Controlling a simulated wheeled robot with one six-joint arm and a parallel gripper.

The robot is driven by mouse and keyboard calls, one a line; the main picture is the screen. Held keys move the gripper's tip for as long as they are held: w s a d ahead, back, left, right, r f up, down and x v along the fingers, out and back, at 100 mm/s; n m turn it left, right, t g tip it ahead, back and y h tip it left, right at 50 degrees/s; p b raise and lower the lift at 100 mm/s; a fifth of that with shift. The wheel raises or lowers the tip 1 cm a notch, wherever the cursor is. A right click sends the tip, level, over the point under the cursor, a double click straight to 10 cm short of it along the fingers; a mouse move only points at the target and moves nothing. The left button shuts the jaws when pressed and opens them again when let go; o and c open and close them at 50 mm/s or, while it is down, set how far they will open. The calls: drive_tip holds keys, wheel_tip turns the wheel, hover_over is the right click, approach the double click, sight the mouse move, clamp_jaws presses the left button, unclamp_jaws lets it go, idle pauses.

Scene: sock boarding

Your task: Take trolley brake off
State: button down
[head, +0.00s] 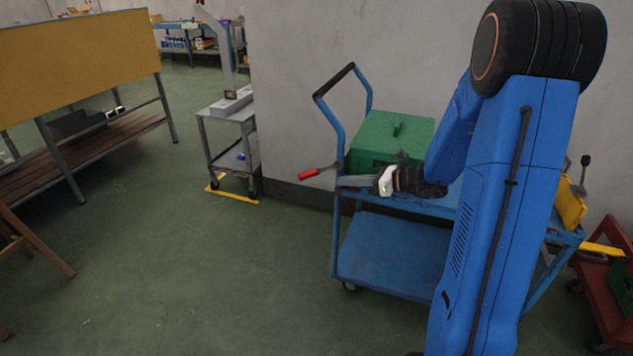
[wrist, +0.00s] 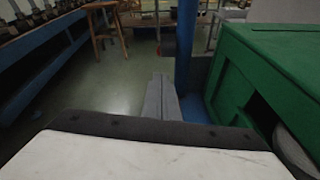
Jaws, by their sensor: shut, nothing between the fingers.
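The blue trolley (head: 388,246) stands against the wall, with a black-gripped push handle (head: 334,81) at its left end. A lever with a red grip (head: 308,174) sticks out leftward from the trolley's handle post, roughly level; I take it for the brake lever. My gripper (head: 343,182) is shut and empty, its fingers pointing left close to the post, just right of the red grip. I cannot tell whether it touches the lever.
A green box (head: 390,140) sits on the trolley's top, close on the right in the wrist view (wrist: 270,75). A small grey cart (head: 228,115) stands left by the wall. A red trolley (head: 607,300) is at far right. Floor left of the trolley is clear.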

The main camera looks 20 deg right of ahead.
sight(313, 171)
idle(0.3)
drive_tip(key=x, duration=1)
drive_tip(key=shift+f, duration=0.1)
drive_tip(key=shift+w+a+r+t+y, duration=0.25)
drive_tip(key=shift+a+r+y, duration=0.1)
drive_tip(key=shift+a+r, duration=0.15)
drive_tip(key=shift+w+a+r+t+y, duration=0.15)
drive_tip(key=shift+w+a+r+y, duration=0.1)
drive_tip(key=shift+a+r+y, duration=0.15)
drive_tip(key=shift+w+r+t+y, duration=0.15)
drive_tip(key=shift+r+t+y, duration=0.3)
drive_tip(key=shift+r+t, duration=0.15)
drive_tip(key=shift+f, duration=0.1)
